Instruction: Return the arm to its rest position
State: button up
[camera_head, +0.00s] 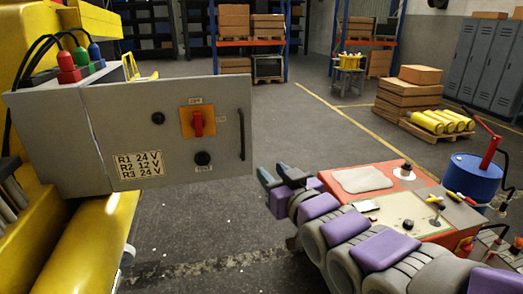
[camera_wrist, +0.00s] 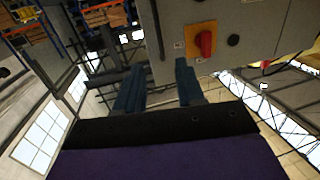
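My arm reaches in from the lower right of the head view, with purple and grey links. My gripper (camera_head: 274,173) is at its far end, just right of the grey control cabinet (camera_head: 165,105), and looks apart from it. In the wrist view the two dark fingers of my gripper (camera_wrist: 158,85) stand apart with nothing between them. The cabinet door carries a red rotary switch (camera_head: 197,123) on an orange plate, a black knob (camera_head: 203,158), a vertical handle (camera_head: 242,134) and a label with R1, R2 and R3 voltages. The wrist view also shows the red switch (camera_wrist: 206,43).
A red workbench (camera_head: 445,240) with small parts lies under and beside my arm. A blue barrel (camera_head: 472,178) stands at the right. Yellow machinery (camera_head: 100,240) is at the left. Pallets with boxes (camera_head: 408,95) and yellow cylinders (camera_head: 440,121) stand farther back. The middle floor is clear.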

jog(key=s+d+f+m+g+h, duration=0.1)
jog(key=s+d+f+g+h, duration=0.2)
jog(key=s+f+g, duration=0.45)
jog(key=s+d+f+m+g+h, duration=0.15)
jog(key=s+d+f, duration=0.25)
jog(key=f, duration=0.6)
jog(key=s+f+m+g+h, duration=0.1)
jog(key=s+f+g, duration=0.3)
jog(key=s, duration=1.7)
jog(key=g, duration=0.5)
jog(key=shift+f, duration=0.2)
jog(key=shift+w+m+h, duration=0.1)
jog(key=shift+m+h, duration=0.15)
jog(key=shift+a, duration=0.2)
